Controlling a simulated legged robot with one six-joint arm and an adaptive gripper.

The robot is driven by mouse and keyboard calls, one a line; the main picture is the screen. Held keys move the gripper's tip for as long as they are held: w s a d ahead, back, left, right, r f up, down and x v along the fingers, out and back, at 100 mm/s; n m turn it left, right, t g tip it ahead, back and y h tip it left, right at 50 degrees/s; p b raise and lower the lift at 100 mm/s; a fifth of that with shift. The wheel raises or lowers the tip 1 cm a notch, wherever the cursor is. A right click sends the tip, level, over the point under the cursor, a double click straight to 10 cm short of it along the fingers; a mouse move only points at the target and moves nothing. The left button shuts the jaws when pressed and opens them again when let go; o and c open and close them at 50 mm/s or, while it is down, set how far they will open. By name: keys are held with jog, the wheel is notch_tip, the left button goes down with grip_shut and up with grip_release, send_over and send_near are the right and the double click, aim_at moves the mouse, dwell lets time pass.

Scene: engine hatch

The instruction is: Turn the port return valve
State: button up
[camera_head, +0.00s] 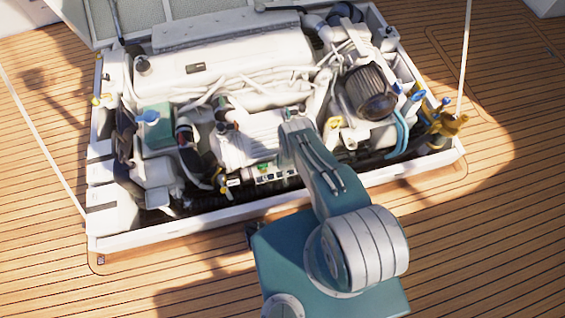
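The engine (230,70) sits in an open hatch in a wooden deck. Several small valve-like handles show, and I cannot tell which is the port return valve. A yellow valve-like fitting (450,123) with a blue part is at the hatch's right edge. My arm (325,175) reaches over the front rim into the hatch. My gripper cannot be made out; the arm link hides whatever is beyond it.
The hatch's white rim (440,162) surrounds the engine. A dark ribbed cylinder (368,92) rises at the right, with blue hoses (402,133) below it. Thin struts (45,150) stand at both sides. The wooden deck (490,230) at the right is clear.

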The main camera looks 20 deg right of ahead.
jog(key=c, duration=0.9)
grip_shut()
jog(key=shift+r, duration=0.1)
jog(key=o, duration=1.2)
grip_release()
jog(key=shift+w+a, duration=0.1)
jog(key=shift+a, duration=0.1)
jog(key=shift+c, duration=0.2)
jog(key=shift+d, duration=0.2)
jog(key=shift+r, duration=0.1)
jog(key=v, duration=1.1)
jog(key=shift+s+a+r, duration=0.15)
jog(key=shift+s+r, duration=0.05)
jog(key=shift+s, duration=0.05)
